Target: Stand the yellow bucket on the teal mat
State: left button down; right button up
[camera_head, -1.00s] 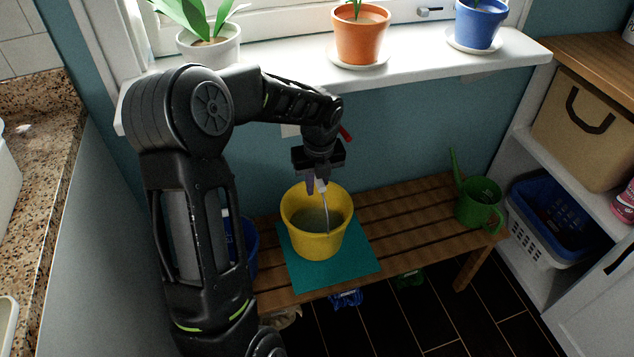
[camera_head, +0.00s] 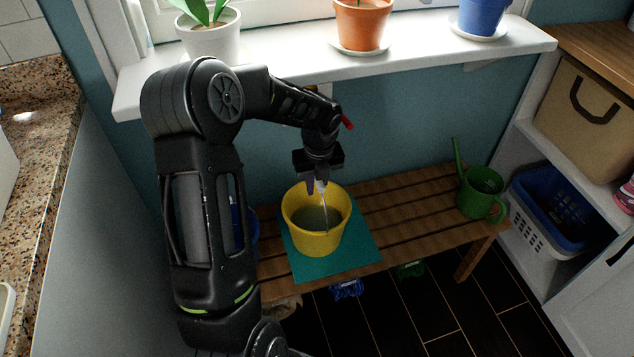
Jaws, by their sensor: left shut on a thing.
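The yellow bucket (camera_head: 316,243) is upright over the teal mat (camera_head: 345,262), with its base within the mat's outline. Its base looks to be on the mat, but a small gap cannot be ruled out. The mat lies flat on the wooden slatted bench. My left gripper (camera_head: 320,187) points down at the bucket's back rim and is shut on the bucket's thin handle, which runs down across the opening. The fingertips are small and partly blend with the rim. My right gripper is not in view.
The wooden bench (camera_head: 415,205) has free room right of the mat, up to a green watering can (camera_head: 481,195). A blue container (camera_head: 250,237) is partly hidden behind my left arm. The white windowsill (camera_head: 420,58) with potted plants runs above. Shelves with baskets stand at right.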

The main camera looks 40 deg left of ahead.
pick_arm(q)
jog(key=shift+r, duration=0.1)
jog(key=c, duration=1.8)
grip_release()
jog(key=shift+f, duration=0.2)
jog(key=o, duration=0.5)
jog(key=r, duration=0.2)
jog(key=r+p, duration=0.1)
jog(key=r, duration=0.2)
jog(key=d+r, duration=0.1)
jog(key=r, duration=0.1)
jog(key=shift+s+r, duration=0.3)
jog(key=shift+r, duration=0.1)
